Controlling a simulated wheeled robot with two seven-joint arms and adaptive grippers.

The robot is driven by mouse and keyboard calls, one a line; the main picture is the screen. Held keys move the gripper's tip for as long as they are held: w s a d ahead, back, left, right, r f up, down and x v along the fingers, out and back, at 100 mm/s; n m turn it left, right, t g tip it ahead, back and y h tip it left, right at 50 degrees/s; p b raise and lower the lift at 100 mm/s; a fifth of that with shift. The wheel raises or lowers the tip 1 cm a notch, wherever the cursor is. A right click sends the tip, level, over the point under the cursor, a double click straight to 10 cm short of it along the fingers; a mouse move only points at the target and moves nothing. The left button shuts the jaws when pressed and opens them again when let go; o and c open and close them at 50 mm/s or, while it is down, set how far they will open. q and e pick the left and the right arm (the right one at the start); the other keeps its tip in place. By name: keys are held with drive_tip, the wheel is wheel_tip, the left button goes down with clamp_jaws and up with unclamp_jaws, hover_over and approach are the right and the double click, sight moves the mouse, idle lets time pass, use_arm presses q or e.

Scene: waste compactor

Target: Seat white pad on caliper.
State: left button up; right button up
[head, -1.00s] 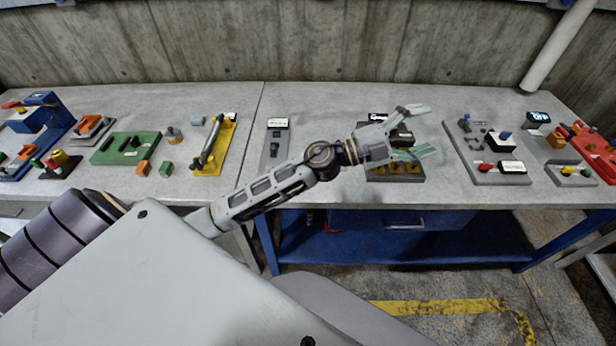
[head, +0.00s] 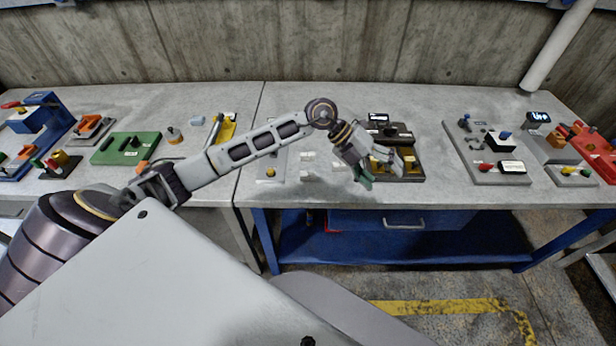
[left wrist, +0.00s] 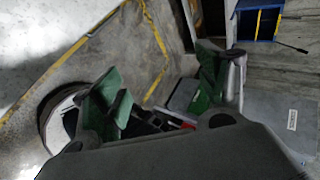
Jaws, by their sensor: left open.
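Small white blocks lie on the near table between the grey plate and the dark fixture, one at the back (head: 308,156), one nearer the front (head: 305,175) and one by my gripper (head: 340,167). I cannot tell which is the white pad. A dark fixture with yellow parts (head: 412,165) stands to their right. I cannot tell whether it is the caliper. My left gripper (head: 383,168) is open and empty, tilted down in front of the fixture's left part, which it hides. Its green-padded fingers also show spread in the left wrist view (left wrist: 165,95). My right gripper is not in view.
A grey plate with a yellow knob (head: 270,172) lies to the left, partly behind my arm. A grey board with several parts (head: 465,150) and red fixtures (head: 590,150) are on the right. A green block (head: 125,150) is at the left. Bare tabletop lies right of the dark fixture.

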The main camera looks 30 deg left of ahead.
use_arm(q)
drive_tip(key=w+a+f+n+g+y, duration=0.1)
drive_tip(key=a+y, duration=0.9)
drive_tip(key=a, duration=1.4)
drive_tip(key=shift+f+n+g, duration=0.25)
drive_tip(key=shift+n+g, duration=0.25)
drive_tip(key=shift+n, duration=0.5)
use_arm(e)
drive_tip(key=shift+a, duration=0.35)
use_arm(q)
drive_tip(key=shift+a+f, duration=0.1)
drive_tip(key=p, duration=0.1)
hover_over(306, 174)
wheel_tip(306, 174, down, 8)
drive_tip(key=shift+f, duration=0.2)
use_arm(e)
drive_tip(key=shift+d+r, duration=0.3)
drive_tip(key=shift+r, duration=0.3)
use_arm(q)
drive_tip(key=shift+f, duration=0.1)
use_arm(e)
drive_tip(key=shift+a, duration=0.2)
